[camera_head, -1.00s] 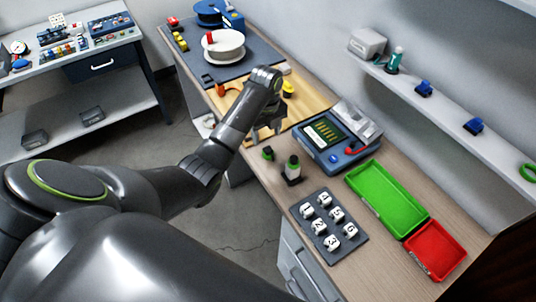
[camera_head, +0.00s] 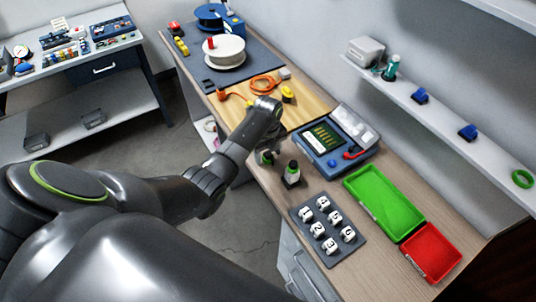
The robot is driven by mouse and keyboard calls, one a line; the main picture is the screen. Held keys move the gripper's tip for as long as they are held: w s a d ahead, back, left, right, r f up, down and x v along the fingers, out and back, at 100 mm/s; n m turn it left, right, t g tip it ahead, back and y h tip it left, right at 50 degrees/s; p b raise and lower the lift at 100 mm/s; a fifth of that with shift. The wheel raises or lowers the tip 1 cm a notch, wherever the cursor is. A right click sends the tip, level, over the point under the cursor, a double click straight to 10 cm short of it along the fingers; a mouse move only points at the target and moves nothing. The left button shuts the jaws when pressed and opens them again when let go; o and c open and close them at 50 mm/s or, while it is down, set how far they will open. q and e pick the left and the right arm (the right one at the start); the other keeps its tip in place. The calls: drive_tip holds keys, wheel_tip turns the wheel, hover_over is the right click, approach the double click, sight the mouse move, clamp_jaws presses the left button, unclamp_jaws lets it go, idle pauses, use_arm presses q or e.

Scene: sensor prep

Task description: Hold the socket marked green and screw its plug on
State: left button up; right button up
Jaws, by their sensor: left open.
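An upright piece with a green band (camera_head: 293,166) stands in a small dark base on the wooden bench; I cannot tell for sure whether it is the socket or the plug. A small dark piece with a green mark (camera_head: 267,156) is just to its left, partly hidden by my left gripper. My left gripper (camera_head: 264,160) points down at this small piece, its fingers open around or right beside it; the arm hides which. My right gripper is not in view.
A blue tester (camera_head: 324,136) stands behind the pieces. A grey tray of numbered white pieces (camera_head: 333,246), a green bin (camera_head: 366,205) and a red bin (camera_head: 409,260) lie to the right. An orange cable (camera_head: 263,85) lies on the wooden board (camera_head: 302,99). A shelf (camera_head: 402,101) runs along the wall.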

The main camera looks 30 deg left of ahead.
sight(268, 153)
use_arm(q)
drive_tip(key=shift+f, duration=0.4)
drive_tip(key=c, duration=1)
drive_tip(key=shift+r, duration=0.1)
drive_tip(key=shift+c, duration=0.2)
wheel_tip(268, 153, up, 10)
drive_tip(key=shift+f+b, duration=0.1)
drive_tip(key=shift+b, duration=0.8)
